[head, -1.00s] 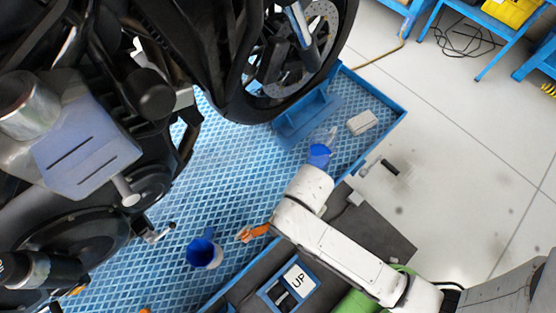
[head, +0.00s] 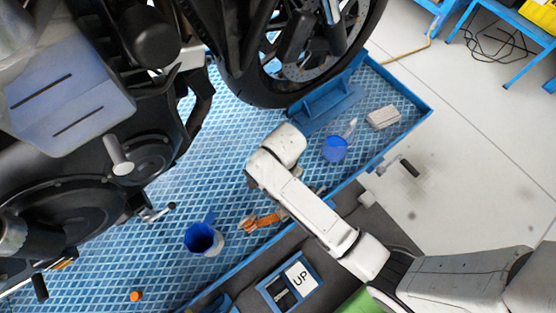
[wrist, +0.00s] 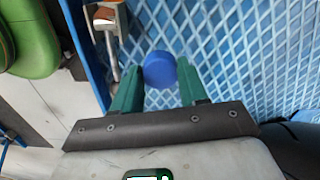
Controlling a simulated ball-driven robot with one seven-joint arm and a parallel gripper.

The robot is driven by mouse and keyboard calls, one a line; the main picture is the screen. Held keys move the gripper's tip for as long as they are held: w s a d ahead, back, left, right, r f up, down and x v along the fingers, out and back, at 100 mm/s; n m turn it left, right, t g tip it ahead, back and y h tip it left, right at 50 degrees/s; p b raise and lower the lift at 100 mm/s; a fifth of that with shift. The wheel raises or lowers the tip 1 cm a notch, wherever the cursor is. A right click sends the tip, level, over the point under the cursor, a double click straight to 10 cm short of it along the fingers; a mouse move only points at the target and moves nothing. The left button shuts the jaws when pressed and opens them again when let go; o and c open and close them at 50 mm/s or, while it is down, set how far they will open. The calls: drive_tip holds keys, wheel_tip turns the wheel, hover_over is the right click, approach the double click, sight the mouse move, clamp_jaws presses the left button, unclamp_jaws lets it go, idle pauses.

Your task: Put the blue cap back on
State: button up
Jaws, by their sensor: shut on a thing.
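The blue cap (wrist: 160,69) is a small round disc between the green fingertips of my gripper (wrist: 160,76) in the wrist view. My gripper is shut on it, above the blue lattice mat (wrist: 235,40). In the head view my arm's white wrist hides the fingers and the cap. The motorcycle (head: 90,195) fills the left of the head view. I cannot make out an uncapped opening on it.
On the mat stand a blue-and-white jug (head: 203,240), a clear blue vessel (head: 335,148) and a whitish block (head: 383,117). An orange-handled tool (head: 260,222) lies near the tray's raised blue edge (head: 385,150). The front wheel (head: 300,50) is close behind my arm.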

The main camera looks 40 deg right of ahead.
drive_tip(key=shift+w+f, duration=0.9)
drive_tip(key=shift+f, duration=0.2)
drive_tip(key=shift+w+f+b, duration=0.15)
drive_tip(key=shift+f+b, duration=0.4)
drive_tip(key=shift+f, duration=1.15)
drive_tip(key=shift+f, duration=0.1)
drive_tip(key=o, duration=1)
wheel_tip(320, 180, up, 12)
drive_tip(key=shift+r+p, duration=0.15)
drive_tip(key=shift+p, duration=1)
